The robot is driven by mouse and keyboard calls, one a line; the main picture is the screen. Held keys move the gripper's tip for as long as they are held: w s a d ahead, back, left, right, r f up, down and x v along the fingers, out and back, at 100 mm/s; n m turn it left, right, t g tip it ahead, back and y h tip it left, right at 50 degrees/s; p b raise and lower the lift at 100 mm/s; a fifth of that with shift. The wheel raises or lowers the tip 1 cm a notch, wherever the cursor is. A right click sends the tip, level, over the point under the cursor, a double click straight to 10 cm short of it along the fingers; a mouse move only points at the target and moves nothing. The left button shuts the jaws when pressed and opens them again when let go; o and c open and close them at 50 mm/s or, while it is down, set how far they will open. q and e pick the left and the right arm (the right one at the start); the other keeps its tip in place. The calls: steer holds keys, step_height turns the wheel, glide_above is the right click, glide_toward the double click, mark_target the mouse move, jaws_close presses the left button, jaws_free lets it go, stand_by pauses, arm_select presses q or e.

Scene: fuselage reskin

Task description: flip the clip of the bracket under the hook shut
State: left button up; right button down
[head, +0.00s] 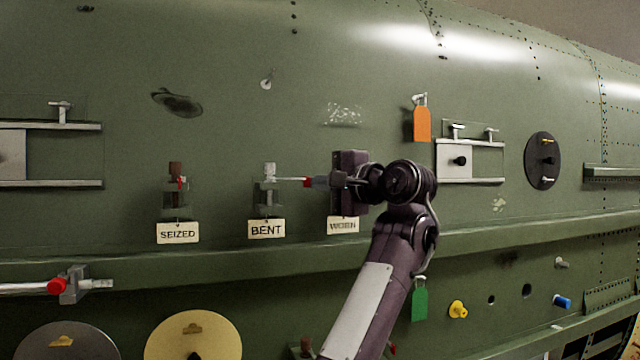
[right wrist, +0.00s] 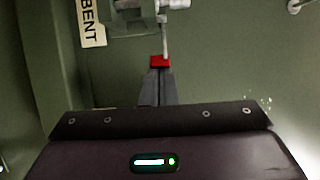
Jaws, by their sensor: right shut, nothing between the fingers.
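The hook (head: 266,80) is a small light fitting on the green skin. Below it is a pale metal bracket (head: 269,178) above a tag reading BENT (head: 267,229). Its clip's thin lever (head: 290,179) sticks out level to the right and ends in a red tip (head: 307,182). In the right wrist view, part of the bracket (right wrist: 135,18) shows at the top, with the red tip (right wrist: 160,61) below it. My right gripper (head: 318,182) is shut and empty, its fingertips (right wrist: 158,76) at the red tip. I cannot tell whether they touch. My left gripper is not in view.
A dark, rusty bracket (head: 176,178) with a SEIZED tag (head: 178,233) stands to the left. The WORN tag (head: 342,225) is partly behind my right wrist. An orange tag (head: 421,123) hangs at upper right. A long ledge (head: 200,262) runs below the tags.

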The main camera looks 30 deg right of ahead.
mark_target(307, 183)
steer(key=a+m+h, duration=0.1)
steer(key=s+a+m+h, duration=0.1)
steer(key=h, duration=0.1)
steer(key=m+h+p, duration=0.1)
steer(key=h, duration=0.1)
steer(key=shift+s+a, duration=0.15)
steer(key=shift+a, duration=0.25)
steer(key=shift+s+a+m+h, duration=0.15)
steer(key=shift+a+m+h, duration=0.15)
steer(key=shift+a+h, duration=0.1)
steer(key=shift+s+a, duration=0.1)
steer(key=shift+a, duration=0.9)
steer(key=shift+d, duration=0.1)
